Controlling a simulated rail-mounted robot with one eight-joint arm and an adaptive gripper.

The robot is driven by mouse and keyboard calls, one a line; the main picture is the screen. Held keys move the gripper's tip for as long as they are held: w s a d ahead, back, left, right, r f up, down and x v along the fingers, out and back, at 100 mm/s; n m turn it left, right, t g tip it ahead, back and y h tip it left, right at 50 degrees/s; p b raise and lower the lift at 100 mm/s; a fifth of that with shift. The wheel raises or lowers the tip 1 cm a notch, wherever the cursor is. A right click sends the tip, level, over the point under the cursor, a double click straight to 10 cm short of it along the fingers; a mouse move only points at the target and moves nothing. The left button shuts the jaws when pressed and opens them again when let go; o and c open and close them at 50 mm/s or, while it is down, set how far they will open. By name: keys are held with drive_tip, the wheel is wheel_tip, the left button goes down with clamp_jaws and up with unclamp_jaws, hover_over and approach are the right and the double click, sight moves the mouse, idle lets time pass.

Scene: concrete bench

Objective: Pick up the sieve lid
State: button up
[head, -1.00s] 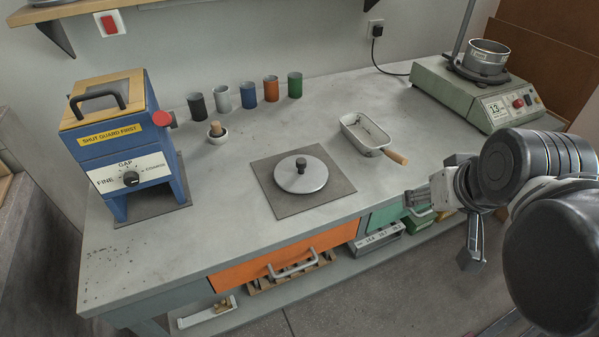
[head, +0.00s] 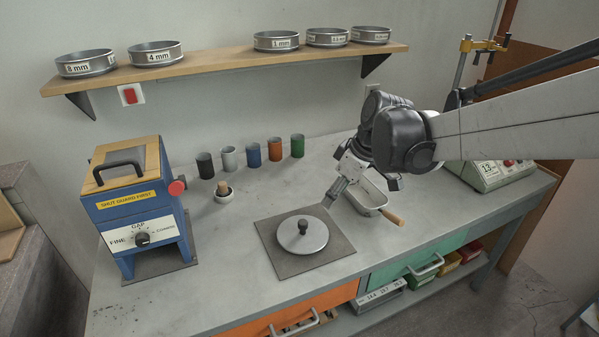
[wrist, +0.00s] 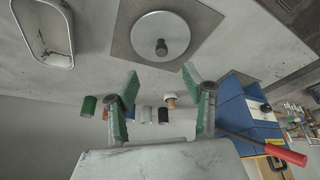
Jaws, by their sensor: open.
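The sieve lid (head: 303,237) is a round grey metal disc with a dark knob on top. It lies flat on a square dark mat (head: 275,262) on the bench. It also shows at the top of the wrist view (wrist: 163,50). My gripper (head: 331,203) is above the bench, just behind and to the right of the lid, apart from it. In the wrist view its two green-padded fingers (wrist: 160,78) are spread wide with nothing between them. The lid and its knob lie beyond the fingertips.
A metal pan with a wooden handle (head: 364,200) sits right of the mat, partly behind my gripper. A blue mill (head: 140,215) stands at left. Sieves line the shelf (head: 220,66).

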drive_tip(key=w+a+f+n+g, duration=0.1)
drive_tip(key=w+a+f+n, duration=0.1)
drive_tip(key=w+a, duration=0.1)
approach(303, 222)
drive_tip(key=shift+y, duration=0.3)
drive_tip(key=x, duration=0.5)
drive_tip(key=shift+a, duration=0.1)
drive_tip(key=shift+d+b+x, duration=0.2)
drive_tip(key=shift+x, duration=1.15)
drive_tip(key=shift+d+b+x, duration=0.15)
drive_tip(key=shift+x, duration=1.15)
drive_tip(key=shift+f, duration=0.1)
clamp_jaws()
